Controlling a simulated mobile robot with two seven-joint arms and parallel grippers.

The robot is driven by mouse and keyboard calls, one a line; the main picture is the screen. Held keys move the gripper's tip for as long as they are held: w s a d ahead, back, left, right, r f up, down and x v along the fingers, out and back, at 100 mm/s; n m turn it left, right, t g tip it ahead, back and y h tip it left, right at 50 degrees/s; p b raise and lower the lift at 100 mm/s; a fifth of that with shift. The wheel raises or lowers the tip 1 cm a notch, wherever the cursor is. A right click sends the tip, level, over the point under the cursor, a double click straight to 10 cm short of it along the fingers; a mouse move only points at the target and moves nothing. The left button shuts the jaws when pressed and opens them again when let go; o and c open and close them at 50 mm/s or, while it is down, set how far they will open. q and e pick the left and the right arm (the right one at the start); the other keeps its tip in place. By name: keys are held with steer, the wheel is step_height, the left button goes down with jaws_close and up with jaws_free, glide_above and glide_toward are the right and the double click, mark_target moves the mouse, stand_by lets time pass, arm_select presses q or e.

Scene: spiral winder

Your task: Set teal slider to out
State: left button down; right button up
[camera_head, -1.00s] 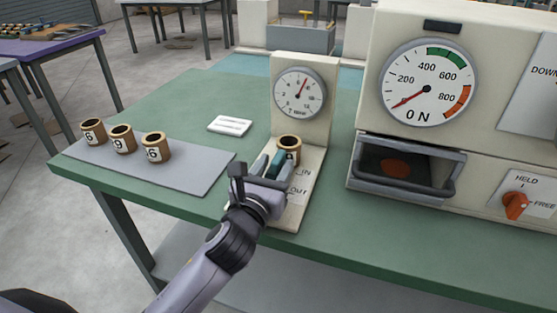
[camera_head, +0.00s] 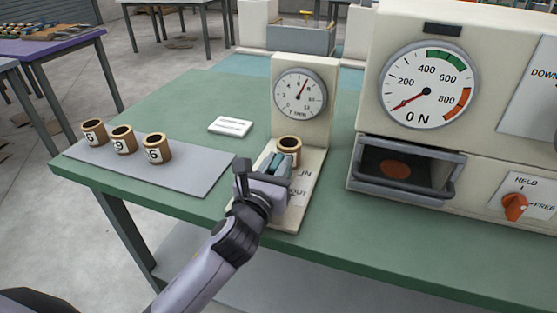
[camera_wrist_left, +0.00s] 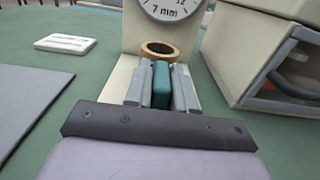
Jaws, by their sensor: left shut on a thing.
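The teal slider (camera_head: 279,163) is on the cream base (camera_head: 312,165) of a dial gauge stand, just in front of a brown spool (camera_head: 289,144). IN and OUT labels are beside it on the base, partly covered by my gripper. My left gripper (camera_head: 281,161) is shut on the slider. In the left wrist view the teal slider (camera_wrist_left: 161,84) is between my two grey fingers (camera_wrist_left: 161,88), with the spool (camera_wrist_left: 159,49) just beyond. My right gripper is not in view.
The round gauge (camera_head: 300,94) rises behind the spool. Several numbered spools stand on a grey mat (camera_head: 190,176) at left. A white block (camera_head: 230,126) lies between. A large machine with an open drawer (camera_head: 405,180) and an orange knob (camera_head: 515,207) stands at right.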

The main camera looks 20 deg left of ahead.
mark_target(273, 174)
arm_select(q)
steer(key=s+p, duration=0.2)
steer(key=s, duration=0.3)
steer(key=shift+a, duration=0.1)
steer(key=shift+f, duration=0.15)
steer(key=c, duration=1.3)
jaws_free()
steer(key=shift+o, duration=1.3)
steer(key=shift+s, duration=0.2)
steer(key=s, duration=0.7)
steer(key=shift+b, duration=0.3)
